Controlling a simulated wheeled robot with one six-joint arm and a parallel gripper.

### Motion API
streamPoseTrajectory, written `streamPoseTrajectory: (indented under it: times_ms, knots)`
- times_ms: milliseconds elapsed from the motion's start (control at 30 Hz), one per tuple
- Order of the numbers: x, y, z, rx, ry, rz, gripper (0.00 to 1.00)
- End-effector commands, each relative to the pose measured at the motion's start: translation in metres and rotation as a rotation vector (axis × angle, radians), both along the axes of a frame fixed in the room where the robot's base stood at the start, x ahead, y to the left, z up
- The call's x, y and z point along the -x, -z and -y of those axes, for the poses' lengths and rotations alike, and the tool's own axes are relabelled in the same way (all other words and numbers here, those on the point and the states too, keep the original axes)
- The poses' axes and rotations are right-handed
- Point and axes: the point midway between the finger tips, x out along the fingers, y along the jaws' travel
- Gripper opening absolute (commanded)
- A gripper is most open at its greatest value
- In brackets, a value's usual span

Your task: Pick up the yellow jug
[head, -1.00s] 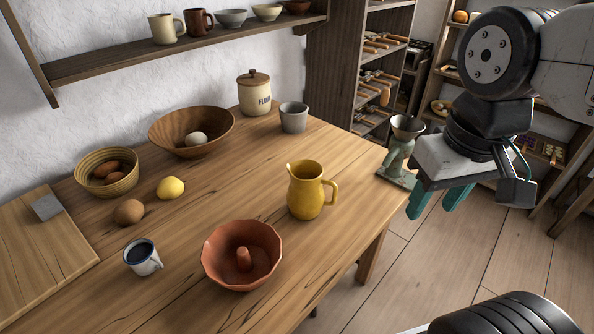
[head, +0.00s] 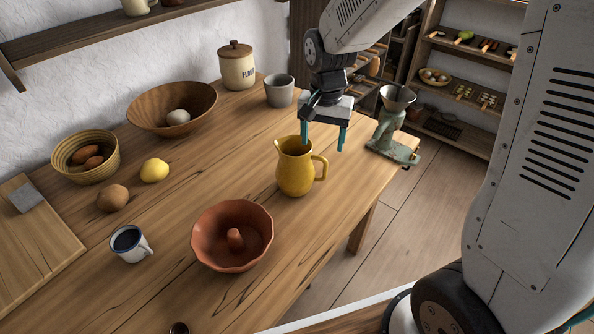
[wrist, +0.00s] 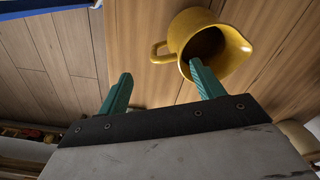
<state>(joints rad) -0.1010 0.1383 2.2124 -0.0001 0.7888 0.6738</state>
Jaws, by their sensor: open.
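The yellow jug (head: 295,168) stands upright on the wooden table, its handle toward the right in the head view. My gripper (head: 324,138) is open, with its teal fingers pointing down close above and behind the jug's rim and handle. In the wrist view the yellow jug (wrist: 208,42) shows its open mouth and handle beyond the fingertips of my gripper (wrist: 161,82). One finger overlaps the jug's rim in that picture; I cannot tell whether they touch. Nothing is between the fingers.
A grey cup (head: 279,91) and flour jar (head: 237,66) stand behind. A green grinder (head: 390,130) is at the table's right edge. Bare table lies left of the jug.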

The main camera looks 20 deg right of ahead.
Motion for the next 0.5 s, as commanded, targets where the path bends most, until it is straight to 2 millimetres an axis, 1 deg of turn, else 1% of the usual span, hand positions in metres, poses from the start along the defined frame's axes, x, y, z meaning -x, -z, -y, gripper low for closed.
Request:
streamPoseTrajectory:
  times_ms: [100,367,500]
  knots:
    - [-0.005,0.011,-0.001,0.000,0.015,-0.004,0.67]
    - [-0.005,0.039,0.000,0.000,0.017,-0.005,0.67]
    - [-0.006,0.060,0.000,0.001,0.016,-0.006,0.67]
